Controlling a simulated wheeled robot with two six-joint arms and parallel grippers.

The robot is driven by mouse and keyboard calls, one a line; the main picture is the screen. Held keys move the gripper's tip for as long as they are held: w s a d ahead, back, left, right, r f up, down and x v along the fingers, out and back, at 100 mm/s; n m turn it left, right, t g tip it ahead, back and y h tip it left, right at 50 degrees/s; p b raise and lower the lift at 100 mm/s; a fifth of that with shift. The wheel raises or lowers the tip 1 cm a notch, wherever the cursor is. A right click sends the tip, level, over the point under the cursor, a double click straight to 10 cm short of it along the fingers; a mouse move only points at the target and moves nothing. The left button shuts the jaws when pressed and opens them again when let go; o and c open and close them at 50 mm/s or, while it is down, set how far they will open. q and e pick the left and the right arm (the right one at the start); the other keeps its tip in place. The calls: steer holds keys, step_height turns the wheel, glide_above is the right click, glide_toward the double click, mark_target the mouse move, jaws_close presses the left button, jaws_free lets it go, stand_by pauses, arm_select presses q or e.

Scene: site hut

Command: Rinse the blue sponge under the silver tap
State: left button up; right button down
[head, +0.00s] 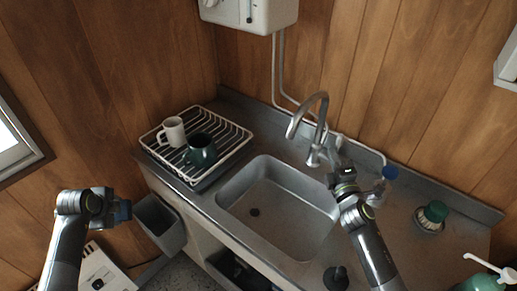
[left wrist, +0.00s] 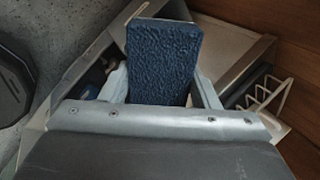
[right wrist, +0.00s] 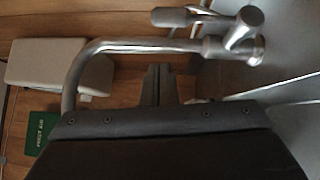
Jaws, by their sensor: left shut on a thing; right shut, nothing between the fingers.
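The blue sponge (left wrist: 162,60) is dark and textured and stands up between the fingers of my left gripper (left wrist: 165,88) in the left wrist view. In the head view the left gripper (head: 118,210) is left of the counter, outside the sink (head: 250,192), with the sponge (head: 125,211) at its tip. The silver tap (head: 322,110) has a curved spout at the back of the sink. My right gripper (head: 337,158) is shut and empty, close beside the tap on its right. The right wrist view shows the tap (right wrist: 140,45) just beyond the shut fingers (right wrist: 159,84); I cannot tell whether they touch.
A white dish rack (head: 237,135) with a white mug (head: 173,131) and a dark green mug (head: 200,150) stands left of the sink. A grey bin (head: 160,226) hangs at the counter's left front. A green-topped brush (head: 434,214) and a blue-capped bottle (head: 389,173) stand right.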

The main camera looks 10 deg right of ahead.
steer(key=s, duration=0.9)
steer(key=shift+s+f, duration=0.2)
